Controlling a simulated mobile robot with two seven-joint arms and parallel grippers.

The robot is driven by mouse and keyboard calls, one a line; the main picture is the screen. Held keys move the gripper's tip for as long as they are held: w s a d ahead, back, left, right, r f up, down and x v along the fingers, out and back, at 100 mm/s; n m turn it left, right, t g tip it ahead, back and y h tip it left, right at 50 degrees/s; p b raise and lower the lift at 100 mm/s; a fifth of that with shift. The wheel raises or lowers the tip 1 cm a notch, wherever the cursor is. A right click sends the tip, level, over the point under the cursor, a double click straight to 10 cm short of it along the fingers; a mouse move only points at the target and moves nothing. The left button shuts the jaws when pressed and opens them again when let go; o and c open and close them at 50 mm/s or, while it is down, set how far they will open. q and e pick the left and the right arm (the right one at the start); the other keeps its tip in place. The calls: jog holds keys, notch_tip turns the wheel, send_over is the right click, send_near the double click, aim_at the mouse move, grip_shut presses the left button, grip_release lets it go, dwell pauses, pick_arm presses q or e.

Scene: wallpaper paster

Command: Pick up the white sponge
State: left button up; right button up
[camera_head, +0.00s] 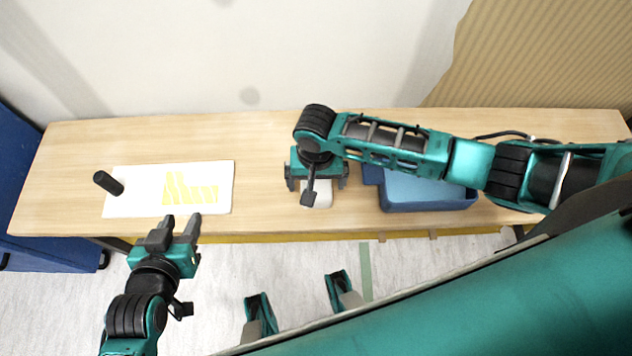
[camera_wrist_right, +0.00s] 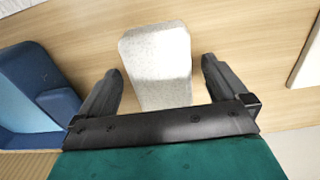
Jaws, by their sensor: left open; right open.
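The white sponge (camera_wrist_right: 156,62) lies on the wooden table between the two open fingers of my right gripper (camera_wrist_right: 160,80) in the right wrist view. There is a gap on each side between the sponge and the fingers. In the head view the sponge (camera_head: 318,196) shows only in part, below my right gripper (camera_head: 316,182), which hides the rest. My left gripper (camera_head: 176,226) is open and empty in front of the table's near edge, close to a white sheet.
A blue bin (camera_head: 430,202) stands just right of the sponge. A white sheet (camera_head: 140,190) with yellow marks and a black cylinder (camera_head: 108,182) lie at the left on the table (camera_head: 262,150). The table is clear between the sheet and the sponge.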

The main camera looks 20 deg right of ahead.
aim_at(316, 181)
jog(key=shift+f, duration=0.3)
pick_arm(q)
jog(key=shift+w+d+r, duration=0.1)
jog(key=shift+d, duration=0.05)
pick_arm(e)
jog(key=shift+c, duration=0.4)
jog(key=c, duration=1)
jog(key=shift+o, duration=0.2)
jog(key=shift+r, duration=0.2)
pick_arm(q)
jog(key=r+p, duration=0.1)
jog(key=p, duration=0.1)
jog(key=a+r+p, duration=0.1)
jog(key=p, duration=0.1)
jog(key=s+r+p, duration=0.1)
jog(key=p, duration=0.1)
jog(key=shift+s+a+r+y, duration=0.1)
jog(key=shift+a+r+y, duration=0.05)
jog(key=shift+a+y, duration=0.2)
pick_arm(e)
notch_tip(316, 181, up, 20)
jog(key=shift+f, duration=0.15)
